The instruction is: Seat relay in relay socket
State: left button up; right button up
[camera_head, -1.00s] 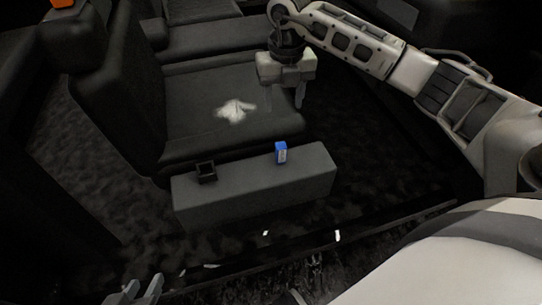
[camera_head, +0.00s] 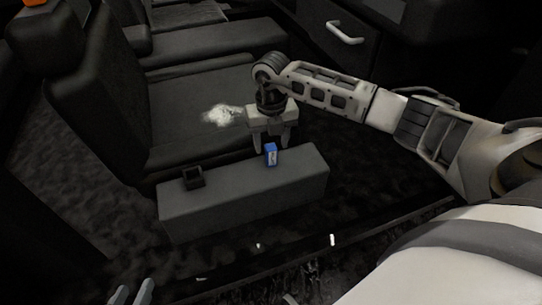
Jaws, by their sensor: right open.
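A small blue relay (camera_head: 271,155) with a pale label stands upright on the grey box (camera_head: 235,203), right of its middle. The relay socket (camera_head: 192,178), a small black open-topped square holder, sits on the same box to the left and looks empty. My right gripper (camera_head: 271,147) is open and points down at the relay. Its fingers show to either side of the relay's top, but I cannot tell whether they are level with it. My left gripper (camera_head: 132,296) shows only its fingertips at the bottom left edge, apart from the box.
A dark car seat (camera_head: 190,100) stands behind the box, with a white crumpled patch (camera_head: 222,114) on its cushion. A door panel with a silver handle (camera_head: 345,33) is at the back right. Dark carpet surrounds the box. Small white scraps (camera_head: 332,240) lie in front.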

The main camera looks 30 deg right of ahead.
aim_at(271, 147)
notch_tip(271, 147, down, 4)
jog(key=shift+s+a+r+b, duration=0.1)
jog(key=shift+r+b, duration=0.1)
jog(key=shift+b, duration=0.2)
jog(key=shift+r, duration=0.1)
jog(key=c, duration=1.1)
